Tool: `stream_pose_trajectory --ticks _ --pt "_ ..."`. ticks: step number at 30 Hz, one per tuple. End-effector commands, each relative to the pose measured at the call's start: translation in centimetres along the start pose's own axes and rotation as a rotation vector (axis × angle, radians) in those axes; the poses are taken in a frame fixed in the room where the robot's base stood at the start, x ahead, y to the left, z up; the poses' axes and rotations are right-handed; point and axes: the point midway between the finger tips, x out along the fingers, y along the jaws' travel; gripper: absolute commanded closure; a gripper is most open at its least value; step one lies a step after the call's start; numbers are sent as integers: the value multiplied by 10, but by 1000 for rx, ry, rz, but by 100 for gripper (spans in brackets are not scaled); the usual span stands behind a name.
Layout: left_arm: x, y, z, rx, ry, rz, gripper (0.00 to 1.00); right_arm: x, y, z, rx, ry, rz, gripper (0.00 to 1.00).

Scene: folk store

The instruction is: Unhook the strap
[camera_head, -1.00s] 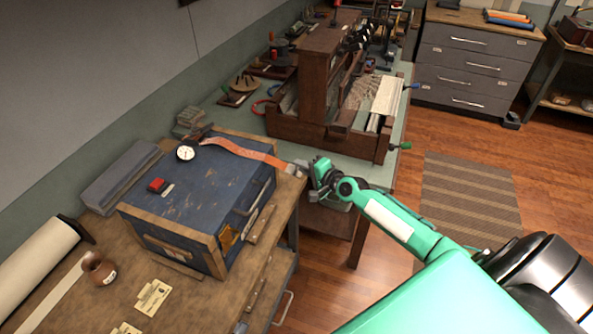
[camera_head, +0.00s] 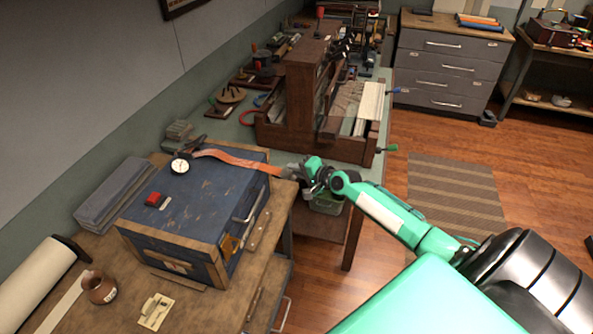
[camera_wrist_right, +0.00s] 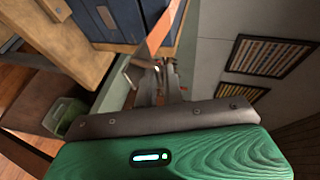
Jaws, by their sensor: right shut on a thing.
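The orange strap (camera_head: 235,160) runs across the top of the blue case (camera_head: 205,198), from beside a round white dial (camera_head: 180,166) to my right gripper. My right gripper (camera_head: 291,172) is just off the case's right side and is shut on the strap's free end. In the right wrist view the strap (camera_wrist_right: 166,28) comes down from the top to the gripper fingers (camera_wrist_right: 158,82). A metal piece shows between the fingertips; its exact shape is too small to tell. Whether the strap's other end is hooked is unclear. My left gripper is out of view.
A wooden loom (camera_head: 312,100) stands on the green table behind. Open floor lies to the right (camera_head: 450,145).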

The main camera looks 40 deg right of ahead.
Motion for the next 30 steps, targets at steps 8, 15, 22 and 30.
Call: stream_pose_trajectory --ticks 8,15,22,30 --pt "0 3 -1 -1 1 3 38 1 -8 2 3 -2 -15 70" --pt "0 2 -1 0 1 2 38 1 -4 2 2 -3 -9 70" --pt "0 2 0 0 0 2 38 0 -2 2 1 -2 -6 70" --pt "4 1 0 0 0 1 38 -18 0 1 0 -1 -5 70"
